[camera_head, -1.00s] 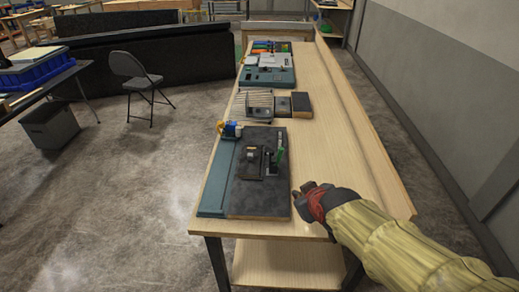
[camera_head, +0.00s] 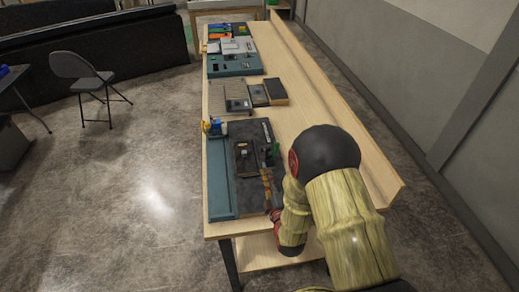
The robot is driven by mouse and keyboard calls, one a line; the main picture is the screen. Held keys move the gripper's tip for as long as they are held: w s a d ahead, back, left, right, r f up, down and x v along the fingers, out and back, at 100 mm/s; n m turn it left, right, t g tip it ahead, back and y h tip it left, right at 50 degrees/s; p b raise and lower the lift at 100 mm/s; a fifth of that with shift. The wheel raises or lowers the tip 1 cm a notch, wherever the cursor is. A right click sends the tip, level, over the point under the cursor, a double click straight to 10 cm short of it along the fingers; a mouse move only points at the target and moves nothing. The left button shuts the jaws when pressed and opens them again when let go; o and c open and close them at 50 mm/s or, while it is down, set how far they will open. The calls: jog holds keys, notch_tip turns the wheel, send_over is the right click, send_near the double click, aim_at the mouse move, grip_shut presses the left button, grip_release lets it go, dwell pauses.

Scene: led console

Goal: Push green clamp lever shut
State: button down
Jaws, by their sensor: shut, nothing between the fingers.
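The green clamp lever (camera_head: 273,152) stands at the right side of a dark board (camera_head: 222,155) on the near part of the workbench. It is small here, and its exact angle is hard to tell. A dark clamp fixture (camera_head: 242,152) with a small light block sits beside it. My gripper (camera_head: 267,188) is small and partly hidden by my own arm. It is over the right part of the board, a little nearer to me than the lever. It looks shut and empty. I cannot tell whether it touches the clamp.
A blue and yellow item (camera_head: 213,127) sits at the board's far left corner. A wire rack (camera_head: 230,97) and dark blocks (camera_head: 268,92) stand farther along the bench (camera_head: 300,95). The bench's right side has a raised ledge and bare wood. A folding chair (camera_head: 83,75) stands left.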

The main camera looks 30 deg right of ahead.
aim_at(275, 151)
jog(key=w+d, duration=0.6)
jog(key=w, duration=0.3)
jog(key=shift+w+f, duration=0.25)
jog(key=shift+w, duration=0.1)
